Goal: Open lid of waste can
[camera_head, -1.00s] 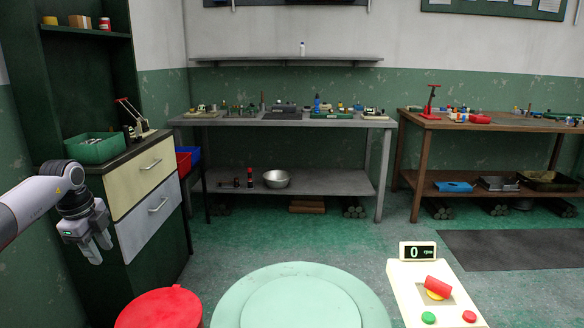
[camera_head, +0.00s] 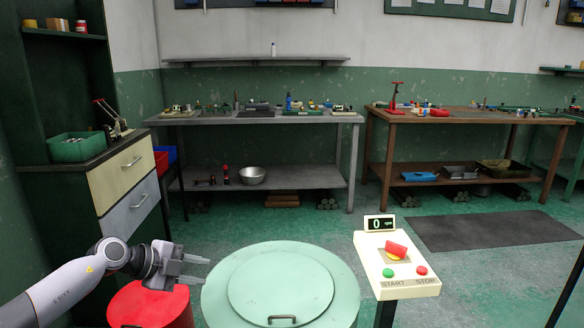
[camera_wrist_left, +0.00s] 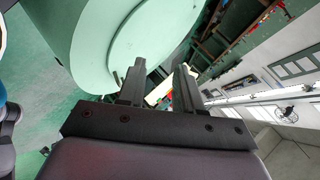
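A red round can (camera_head: 150,308) with a red lid, which I take as the waste can, stands at the bottom left of the head view. Its lid looks shut, and my left arm and gripper hide part of its top. My left gripper (camera_head: 203,270) is open and empty, above the can's far right side in the picture, with its fingers pointing right toward a pale green drum. The two parted fingers also show in the left wrist view (camera_wrist_left: 158,88). I cannot tell whether the gripper touches the lid. My right gripper is not in view.
The pale green drum (camera_head: 215,295) with a round lid and a dark handle (camera_head: 283,319) stands right of the can. A drawer cabinet (camera_head: 130,182) is at the left.

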